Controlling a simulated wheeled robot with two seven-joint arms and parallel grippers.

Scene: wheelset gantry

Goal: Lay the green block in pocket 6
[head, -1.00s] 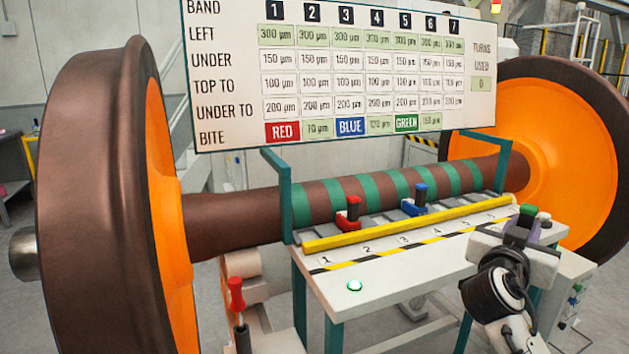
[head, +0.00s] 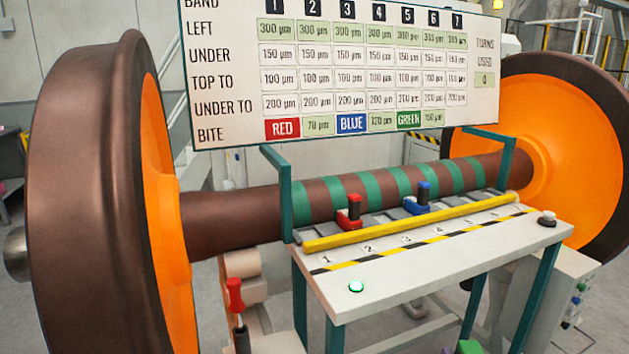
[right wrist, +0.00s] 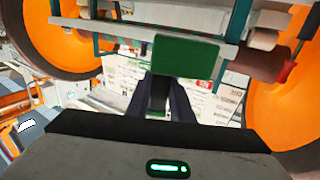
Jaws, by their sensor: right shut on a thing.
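The green block (right wrist: 187,60) is between the fingertips of my right gripper (right wrist: 165,88) in the right wrist view, its broad face turned to the camera. In the head view only the top of the green block (head: 468,347) shows at the bottom edge, in front of the bench and low. My right gripper (head: 450,350) is mostly cut off there. A red block (head: 349,216) and a blue block (head: 417,202) sit in the pocket row behind the yellow bar (head: 420,224). Pocket 6 cannot be made out clearly. My left gripper is out of view.
A banded axle (head: 390,190) lies behind, between two large wheels. A board (head: 340,75) hangs above. A red-handled lever (head: 236,295) stands at front left.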

